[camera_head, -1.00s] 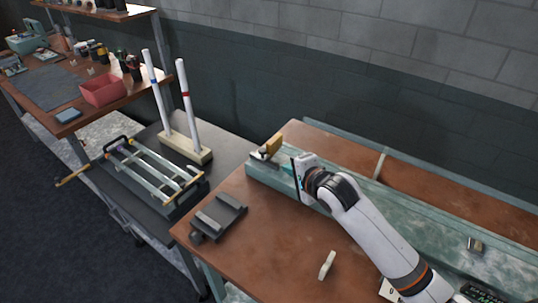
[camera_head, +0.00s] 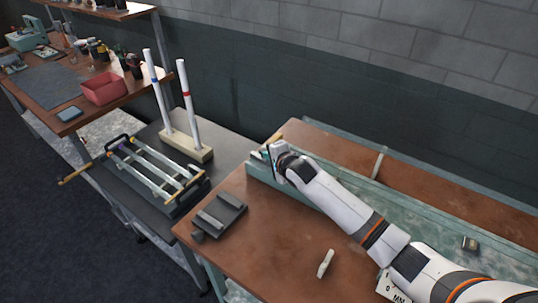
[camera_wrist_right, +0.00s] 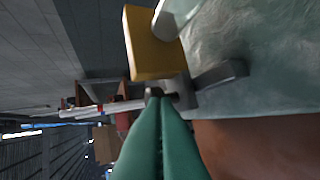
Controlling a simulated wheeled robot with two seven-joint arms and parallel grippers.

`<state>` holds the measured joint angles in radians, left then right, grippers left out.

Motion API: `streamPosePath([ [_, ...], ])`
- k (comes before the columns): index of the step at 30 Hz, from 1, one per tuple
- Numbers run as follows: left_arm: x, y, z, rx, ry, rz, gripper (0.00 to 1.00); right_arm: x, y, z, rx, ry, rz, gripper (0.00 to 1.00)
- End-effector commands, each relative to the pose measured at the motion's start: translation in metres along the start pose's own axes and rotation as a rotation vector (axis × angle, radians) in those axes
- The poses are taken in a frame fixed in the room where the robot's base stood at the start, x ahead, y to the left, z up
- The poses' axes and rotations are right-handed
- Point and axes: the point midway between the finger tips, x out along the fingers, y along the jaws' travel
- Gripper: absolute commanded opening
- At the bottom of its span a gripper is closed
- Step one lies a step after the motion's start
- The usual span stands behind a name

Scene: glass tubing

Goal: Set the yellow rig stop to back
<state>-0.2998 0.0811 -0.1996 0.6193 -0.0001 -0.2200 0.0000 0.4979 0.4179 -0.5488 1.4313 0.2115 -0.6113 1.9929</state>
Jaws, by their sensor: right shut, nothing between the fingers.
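The yellow rig stop (camera_head: 277,137) is at the far left end of the long green rig (camera_head: 300,191); my right gripper and wrist hide most of it. In the right wrist view it is a yellow block (camera_wrist_right: 153,48) beside a grey metal bracket (camera_wrist_right: 220,74). My right gripper (camera_head: 266,153) is shut and empty, its green fingers together. In the wrist view the fingertips (camera_wrist_right: 159,97) are close to the block's lower edge and the metal part; I cannot tell whether they touch. My left gripper is out of view.
A dark grey holder (camera_head: 219,215) and a small pale piece (camera_head: 325,263) lie on the brown bench (camera_head: 265,240). To the left, a cart carries a rack of glass tubes (camera_head: 155,168) and two upright tubes in a wooden block (camera_head: 187,145). A grey wall stands behind.

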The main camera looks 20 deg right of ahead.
Motion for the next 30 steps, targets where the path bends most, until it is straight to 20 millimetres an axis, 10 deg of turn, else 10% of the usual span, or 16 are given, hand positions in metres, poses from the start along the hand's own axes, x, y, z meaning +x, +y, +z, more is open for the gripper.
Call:
streamPosePath([
  [30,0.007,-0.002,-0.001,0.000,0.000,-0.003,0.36,0.032,0.016,-0.018,0.001,-0.001,-0.001,0.00],
])
